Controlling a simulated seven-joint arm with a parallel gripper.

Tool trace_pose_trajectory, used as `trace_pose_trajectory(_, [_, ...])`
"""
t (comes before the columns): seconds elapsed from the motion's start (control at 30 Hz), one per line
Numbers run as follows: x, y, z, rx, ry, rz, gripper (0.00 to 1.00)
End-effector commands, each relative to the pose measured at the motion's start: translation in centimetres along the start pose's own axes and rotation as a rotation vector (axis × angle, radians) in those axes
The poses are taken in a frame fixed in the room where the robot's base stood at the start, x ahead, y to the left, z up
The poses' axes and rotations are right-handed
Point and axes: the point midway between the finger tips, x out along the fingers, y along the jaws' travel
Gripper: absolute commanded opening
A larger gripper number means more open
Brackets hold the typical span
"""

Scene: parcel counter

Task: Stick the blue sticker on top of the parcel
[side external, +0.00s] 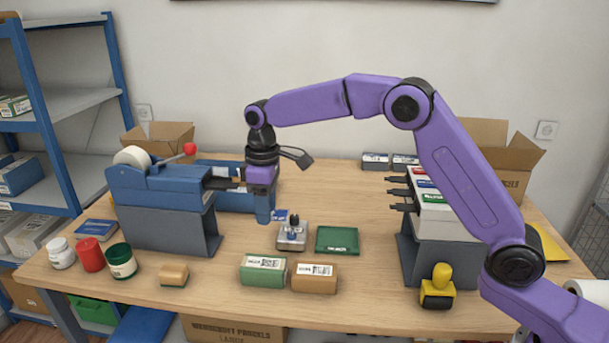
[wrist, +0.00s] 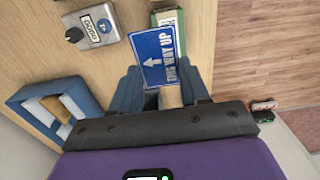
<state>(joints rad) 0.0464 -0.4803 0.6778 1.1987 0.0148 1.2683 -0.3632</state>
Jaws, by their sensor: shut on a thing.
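The blue sticker (wrist: 161,57), with a white arrow and "THIS WAY UP", is held at its edge by my gripper (wrist: 163,92) in the wrist view. In the side view my gripper (side external: 263,214) is above the table, with the small blue sticker (side external: 280,215) beside its fingertips. A green parcel (side external: 263,276) with a white label and a brown parcel (side external: 315,283) with a label stand side by side near the front edge. The green parcel (wrist: 169,17) is partly hidden behind the sticker in the wrist view. The sticker appears apart from both parcels.
A grey metal device with a knob (side external: 291,240) and a green pad (side external: 337,240) lie behind the parcels. A tan block (side external: 173,275) and several jars (side external: 91,254) are at the left. A blue machine (side external: 158,190) stands behind them. A yellow stamp (side external: 438,287) is at the right.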

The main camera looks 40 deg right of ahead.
Motion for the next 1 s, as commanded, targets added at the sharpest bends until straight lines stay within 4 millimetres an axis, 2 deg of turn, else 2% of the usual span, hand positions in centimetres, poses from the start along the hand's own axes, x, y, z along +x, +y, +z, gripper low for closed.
trace_pose_trajectory(0.1, [1.4, -1.3, -1.6, -0.001, -0.001, -0.001, 0.36])
trace_pose_trajectory(0.23, [2.0, -1.9, -2.2, 0.0, 0.0, -0.001, 0.36])
trace_pose_trajectory(0.47, [3.5, -1.9, -2.3, 0.0, -0.002, -0.002, 0.36])
trace_pose_trajectory(1.0, [8.9, -1.9, -2.2, 0.0, -0.002, -0.002, 0.36])
